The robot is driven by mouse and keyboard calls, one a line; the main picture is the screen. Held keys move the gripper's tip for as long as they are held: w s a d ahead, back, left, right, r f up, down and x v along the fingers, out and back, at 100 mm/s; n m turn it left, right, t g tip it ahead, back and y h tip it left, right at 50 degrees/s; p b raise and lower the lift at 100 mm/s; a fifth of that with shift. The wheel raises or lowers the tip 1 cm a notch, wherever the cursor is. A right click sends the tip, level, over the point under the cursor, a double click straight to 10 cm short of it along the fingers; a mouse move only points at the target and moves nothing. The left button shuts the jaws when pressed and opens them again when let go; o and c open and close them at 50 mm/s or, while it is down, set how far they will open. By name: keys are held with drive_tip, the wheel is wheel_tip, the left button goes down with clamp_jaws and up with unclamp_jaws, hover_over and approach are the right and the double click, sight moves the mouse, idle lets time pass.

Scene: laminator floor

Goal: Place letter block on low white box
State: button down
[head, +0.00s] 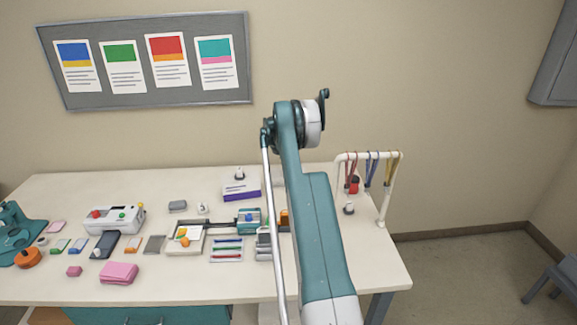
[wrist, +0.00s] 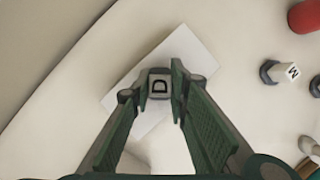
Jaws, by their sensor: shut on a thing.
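The low white box (wrist: 188,48) shows beneath the block as a pale, tilted rectangle on the table. The fingers cover part of the box's near side. From this angle I cannot tell whether the block touches the box. In the head view my arm hides the gripper, the held block and the box.
A white rack with hanging lanyards (head: 372,160) stands at the table's right end. Several items crowd the table (head: 340,262) left of my arm.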

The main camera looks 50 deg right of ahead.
drive_tip(key=shift+f, duration=0.15)
drive_tip(key=c, duration=2.2)
unclamp_jaws()
drive_tip(key=v, duration=1.2)
